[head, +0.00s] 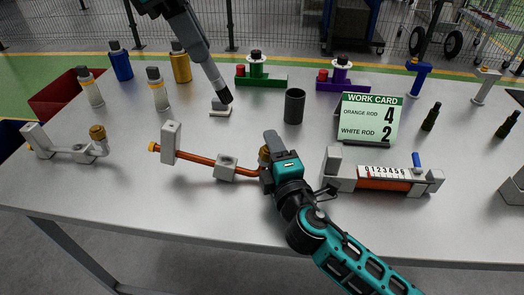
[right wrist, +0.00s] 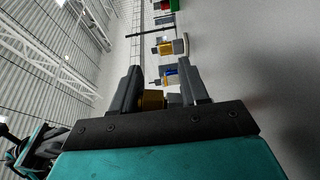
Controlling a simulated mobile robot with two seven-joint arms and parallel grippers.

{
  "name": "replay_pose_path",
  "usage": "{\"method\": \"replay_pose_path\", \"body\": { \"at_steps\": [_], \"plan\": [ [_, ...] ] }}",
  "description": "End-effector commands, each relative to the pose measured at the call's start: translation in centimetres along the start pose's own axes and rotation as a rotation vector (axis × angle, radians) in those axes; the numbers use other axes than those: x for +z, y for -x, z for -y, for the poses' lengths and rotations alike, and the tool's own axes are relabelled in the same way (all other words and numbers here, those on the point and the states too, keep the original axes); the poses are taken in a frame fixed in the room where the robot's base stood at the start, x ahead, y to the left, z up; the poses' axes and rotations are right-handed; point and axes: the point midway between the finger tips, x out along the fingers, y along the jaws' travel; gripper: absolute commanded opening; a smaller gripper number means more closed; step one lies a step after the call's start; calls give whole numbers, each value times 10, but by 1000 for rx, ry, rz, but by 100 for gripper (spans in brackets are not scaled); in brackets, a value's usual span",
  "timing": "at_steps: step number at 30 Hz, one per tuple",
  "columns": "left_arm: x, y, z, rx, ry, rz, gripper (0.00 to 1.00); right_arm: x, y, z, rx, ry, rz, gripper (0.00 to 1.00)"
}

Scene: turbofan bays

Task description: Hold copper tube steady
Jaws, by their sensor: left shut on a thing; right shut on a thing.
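The copper tube (head: 197,160) runs through an upright grey block (head: 171,143) and a lower grey block (head: 226,168). A brass nut (head: 154,147) is on its left end; its right end bends upward. My right gripper (head: 266,152) is shut on the brass fitting at that bent end, which shows between the fingers in the right wrist view (right wrist: 152,99). My left gripper (head: 165,6), mostly cut off at the top edge, is shut on a grey tool (head: 193,45). The tool's dark tip points down near a small grey stand (head: 220,108), apart from the tube.
A dark cup (head: 294,107) and the work card (head: 369,119) stand behind my right gripper. A gauge fixture (head: 384,176) with a copper-coloured cylinder is to the right. Another grey fixture (head: 62,151) is at left. Several bottles (head: 180,63) stand behind. The front table strip is clear.

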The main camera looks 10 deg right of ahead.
Motion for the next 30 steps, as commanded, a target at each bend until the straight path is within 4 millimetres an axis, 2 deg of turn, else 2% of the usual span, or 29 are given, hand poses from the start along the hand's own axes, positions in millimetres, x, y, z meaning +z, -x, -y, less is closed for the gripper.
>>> {"method": "replay_pose_path", "body": {
  "at_steps": [5, 15, 23, 30],
  "plan": [
    [-2, -4, 0, 1, 0, -3, 0, 0, 1, 5, -9, 3, -1, 0],
    [-24, -56, 9, 60, -2, -52, 0, 0, 1, 6, -12, 5, -1, 0],
    [-33, -68, 10, 78, 1, -57, 0, 0, 2, 7, -14, 6, -1, 0],
    [-51, -88, 15, 75, 2, -58, 0, 0, 2, 8, -16, 7, -1, 0]
  ]
}}
